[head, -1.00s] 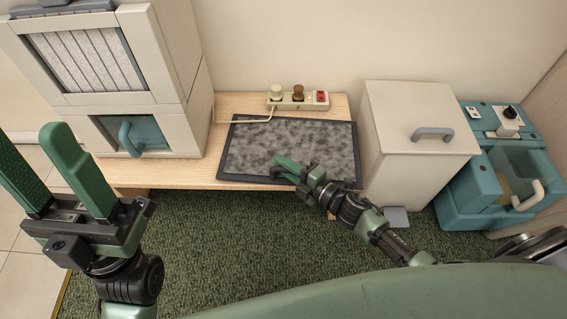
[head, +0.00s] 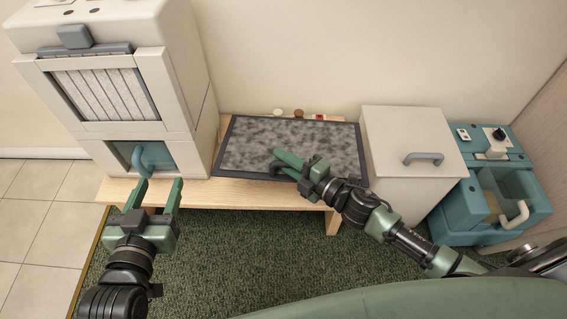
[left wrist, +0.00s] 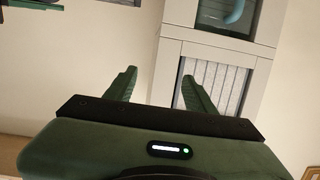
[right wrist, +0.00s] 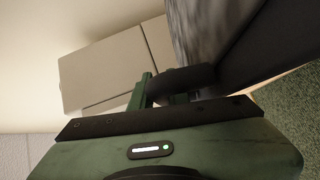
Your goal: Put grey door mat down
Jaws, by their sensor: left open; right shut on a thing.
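The grey door mat (head: 320,140) has a mottled face and a dark border. In the head view it is above the low wooden bench (head: 235,196), and its far part hides most of a power strip. My right gripper (head: 285,163) is shut on the mat's near edge. The right wrist view shows the mat's dark border (right wrist: 245,60) at the jaws. Whether the mat touches the bench is hidden. My left gripper (head: 157,188) is open and empty in front of the white cabinet; the left wrist view shows its two fingers apart (left wrist: 157,85).
A white cabinet (head: 180,90) with a teal lower opening stands left of the mat. A white bin (head: 405,125) with a grey handle and a teal machine (head: 470,215) stand right. The power strip's red switch (head: 319,117) shows behind the mat. Green carpet (head: 240,250) in front is clear.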

